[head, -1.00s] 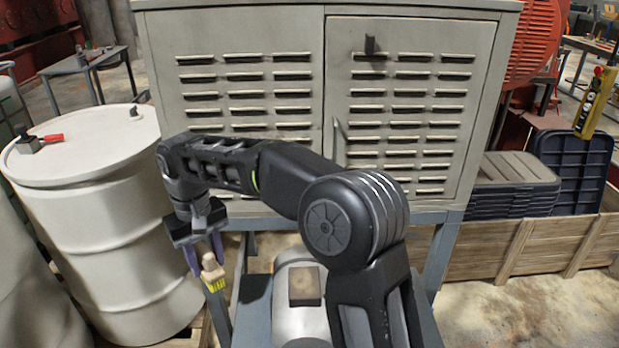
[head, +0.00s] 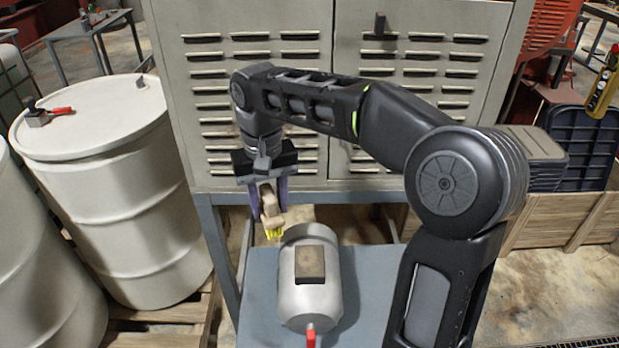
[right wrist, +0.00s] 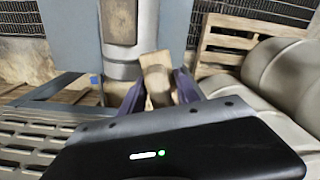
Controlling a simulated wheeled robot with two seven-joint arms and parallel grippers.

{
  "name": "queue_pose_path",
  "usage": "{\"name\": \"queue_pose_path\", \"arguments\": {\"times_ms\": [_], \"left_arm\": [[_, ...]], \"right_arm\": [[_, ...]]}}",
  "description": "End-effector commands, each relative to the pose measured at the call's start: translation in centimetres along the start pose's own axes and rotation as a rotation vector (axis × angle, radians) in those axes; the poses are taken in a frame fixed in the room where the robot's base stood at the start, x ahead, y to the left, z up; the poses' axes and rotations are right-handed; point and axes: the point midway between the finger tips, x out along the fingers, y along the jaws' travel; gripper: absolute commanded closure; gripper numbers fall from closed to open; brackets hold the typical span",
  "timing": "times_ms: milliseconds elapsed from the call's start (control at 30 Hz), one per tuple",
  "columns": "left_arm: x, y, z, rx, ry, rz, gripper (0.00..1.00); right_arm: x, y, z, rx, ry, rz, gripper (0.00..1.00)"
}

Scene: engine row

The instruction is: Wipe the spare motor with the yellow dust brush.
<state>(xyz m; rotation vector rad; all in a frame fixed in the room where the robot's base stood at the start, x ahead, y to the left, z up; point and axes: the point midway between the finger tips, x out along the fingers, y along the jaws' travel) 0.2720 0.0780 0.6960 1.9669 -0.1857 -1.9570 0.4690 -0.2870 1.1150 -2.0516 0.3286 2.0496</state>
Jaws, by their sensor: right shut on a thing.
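The spare motor (head: 312,277) is a grey-white cylinder with a dark brown box on top. It lies on a blue-grey table (head: 262,290) and also shows in the right wrist view (right wrist: 121,45). My right gripper (head: 267,203) is shut on the wooden handle of the dust brush (head: 271,217), whose yellow bristles point down. The brush is at the motor's far left end in the head view; I cannot tell whether the bristles touch it. In the right wrist view the handle (right wrist: 156,80) sits between the purple fingers. My left gripper is not in view.
A louvred metal cabinet (head: 270,100) stands close behind the table and my right arm. White drums (head: 115,180) stand at the left on a pallet.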

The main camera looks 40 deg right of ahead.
Motion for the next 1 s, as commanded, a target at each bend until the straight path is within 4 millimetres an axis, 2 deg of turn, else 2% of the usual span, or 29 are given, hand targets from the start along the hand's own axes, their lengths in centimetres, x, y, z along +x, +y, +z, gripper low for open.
{"name": "queue_pose_path", "arguments": {"times_ms": [33, 100, 200, 300, 733, 1000], "left_arm": [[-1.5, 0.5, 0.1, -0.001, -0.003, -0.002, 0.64], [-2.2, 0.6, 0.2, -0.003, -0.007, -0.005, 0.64], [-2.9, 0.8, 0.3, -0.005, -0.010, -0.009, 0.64], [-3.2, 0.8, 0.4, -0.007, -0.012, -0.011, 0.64], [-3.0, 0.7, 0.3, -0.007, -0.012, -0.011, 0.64], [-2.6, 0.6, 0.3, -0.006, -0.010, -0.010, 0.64]], "right_arm": [[-2.3, 1.9, 1.2, 0.058, 0.002, 0.002, 0.95], [-3.9, 3.7, 2.8, 0.126, 0.002, 0.002, 0.95], [-5.3, 5.4, 4.6, 0.196, 0.001, 0.002, 0.95], [-5.9, 6.2, 5.7, 0.235, 0.000, 0.001, 0.95], [-5.7, 6.3, 5.9, 0.244, -0.002, -0.001, 0.95], [-3.8, 6.2, 5.7, 0.244, -0.004, -0.001, 0.95]]}}
